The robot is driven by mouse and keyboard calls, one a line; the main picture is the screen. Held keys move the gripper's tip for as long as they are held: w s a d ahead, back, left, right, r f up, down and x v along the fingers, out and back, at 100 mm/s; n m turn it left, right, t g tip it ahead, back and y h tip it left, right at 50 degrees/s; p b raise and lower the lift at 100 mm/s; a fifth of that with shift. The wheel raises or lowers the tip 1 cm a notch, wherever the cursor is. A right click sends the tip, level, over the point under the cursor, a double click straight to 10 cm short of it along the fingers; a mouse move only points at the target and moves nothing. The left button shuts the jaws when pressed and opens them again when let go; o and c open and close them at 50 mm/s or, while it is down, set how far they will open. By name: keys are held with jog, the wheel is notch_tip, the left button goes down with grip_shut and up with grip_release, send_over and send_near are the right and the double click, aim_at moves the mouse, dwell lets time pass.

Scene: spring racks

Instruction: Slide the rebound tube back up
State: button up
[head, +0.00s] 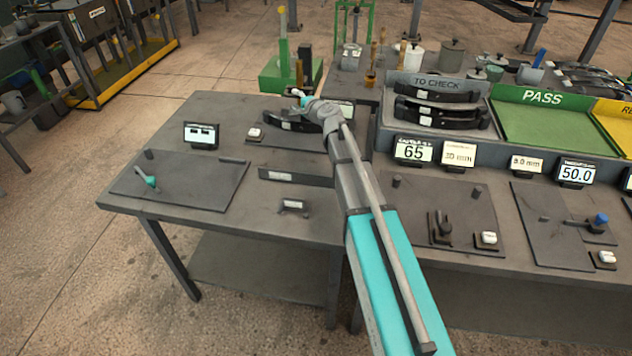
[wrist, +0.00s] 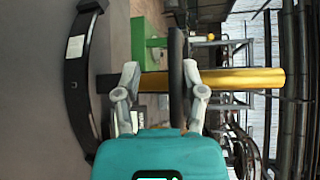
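My gripper (head: 301,96) is at the far edge of the left table, in front of a green stand (head: 283,74) with an upright post. In the wrist view, which is turned sideways, my gripper's fingers (wrist: 163,92) are apart. A gold tube (wrist: 245,78), likely the rebound tube, runs across the picture behind the fingers. A dark, narrow plate or bar (wrist: 176,75) shows between the fingers, closer to the right one. I cannot tell whether it touches a finger. In the head view a small gold upright (head: 299,73) shows by the stand, its lower end close to my gripper.
A black leaf spring (head: 300,122) lies beside my gripper; a curved one (wrist: 78,80) shows in the wrist view. A rack labelled TO CHECK (head: 436,84) holds dark springs, with a green PASS tray (head: 545,125) to its right. A dark board (head: 180,180) lies on the left table.

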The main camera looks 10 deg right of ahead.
jog(key=f+v, duration=0.2)
jog(key=v, duration=1.2)
jog(key=s+a+f+n+g+p, duration=0.1)
jog(key=s+f+n+g, duration=0.1)
jog(key=s+f+n, duration=0.1)
jog(key=s+a+f+n+g+h, duration=0.1)
jog(key=s+a+f+n+g, duration=0.1)
jog(key=s+f+n+g, duration=0.1)
jog(key=s+a+f+n+g+h+p, duration=0.1)
jog(key=s+f+n+g, duration=0.1)
jog(key=s, duration=0.3)
jog(key=shift+s+a+f+n+g+p, duration=0.15)
jog(key=shift+s+f+n+g+p, duration=0.2)
jog(key=shift+n, duration=0.45)
jog(key=shift+s+d+f+n+g+h, duration=0.25)
jog(key=shift+s+f+n+g+h, duration=0.2)
jog(key=shift+s, duration=0.25)
